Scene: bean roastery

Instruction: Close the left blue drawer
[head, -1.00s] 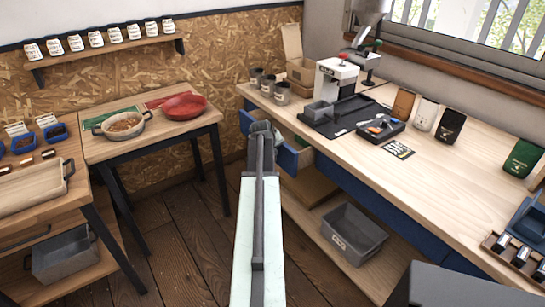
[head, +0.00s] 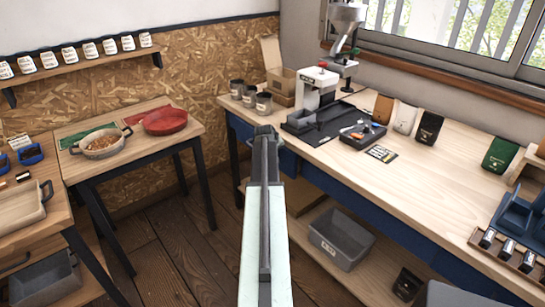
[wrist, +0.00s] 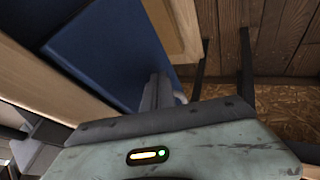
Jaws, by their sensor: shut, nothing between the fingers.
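The left blue drawer (head: 287,160) is at the far left end of the long bench, under its top. In the head view my arm and gripper (head: 264,132) cover most of its front. The visible parts look close to flush with the bench, and no drawer inside shows. In the wrist view a wide blue panel (wrist: 105,50), which looks like the drawer front, fills the upper left. My gripper (wrist: 160,92) is shut and empty, with its fingers at the panel's right edge. I cannot tell whether they touch it.
The wooden bench top (head: 400,180) carries a grinder, a black tray (head: 340,122) and several bags. A grey bin (head: 340,238) sits on the shelf below. A side table (head: 130,155) with a red pan stands left. Wooden floor lies open between.

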